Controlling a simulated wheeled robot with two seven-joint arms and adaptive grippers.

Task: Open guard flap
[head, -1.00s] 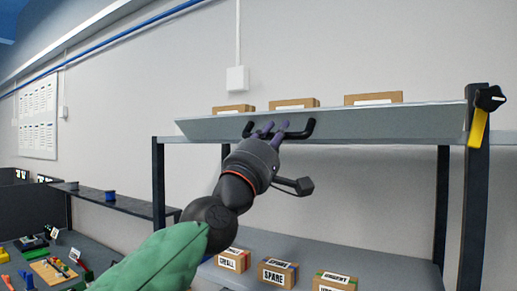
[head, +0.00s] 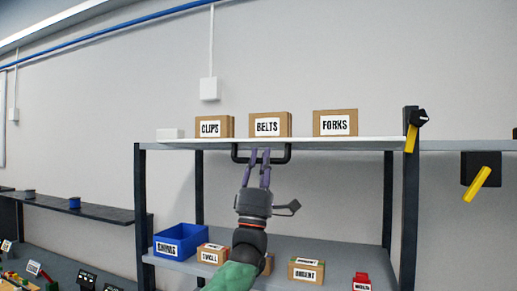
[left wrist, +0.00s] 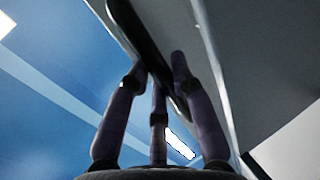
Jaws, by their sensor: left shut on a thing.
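The guard flap (head: 330,138) shows in the head view as a thin pale edge along the top shelf, below the box fronts. Its black bar handle (head: 282,159) hangs just under that edge. My left gripper (head: 259,154) reaches up from below, its purple fingers shut on the handle near the middle. In the left wrist view the fingers (left wrist: 160,75) close around the dark handle bar (left wrist: 130,30), beside the grey flap panel (left wrist: 230,60). My right gripper is not in view.
Boxes marked CLIPS (head: 210,118), BELTS (head: 268,117) and FORKS (head: 336,115) stand on the top shelf. A black latch with a yellow lever (head: 411,138) sits at the right post. A blue bin (head: 189,236) and small boxes stand on the lower shelf.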

